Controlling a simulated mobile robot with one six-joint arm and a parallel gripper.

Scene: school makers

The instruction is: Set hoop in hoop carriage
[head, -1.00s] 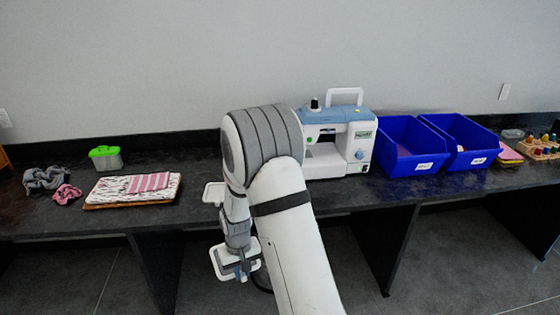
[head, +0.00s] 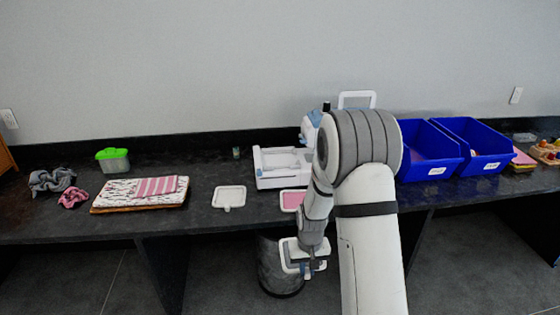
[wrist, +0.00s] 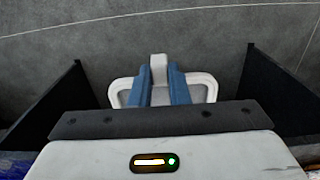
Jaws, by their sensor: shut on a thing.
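My gripper (wrist: 161,88) is shut on a white-rimmed hoop (wrist: 204,82), with its blue fingers on either side of the hoop's tab. In the head view the held hoop (head: 284,257) hangs in front of the table's front edge, below the tabletop. The white sewing machine (head: 311,128) stands behind my arm, which hides most of it. A white carriage unit (head: 270,181) sits at its left on the table, apart from the held hoop. Two other hoops lie on the table: one pale (head: 229,197), one with pink fabric (head: 291,201).
Two blue bins (head: 428,172) stand right of the machine. Folded fabric (head: 120,196), scrunchies (head: 72,197) and a green-lidded box (head: 113,160) lie at left. A dark round bin (head: 278,284) stands on the floor below the table. The tabletop between fabric and pale hoop is clear.

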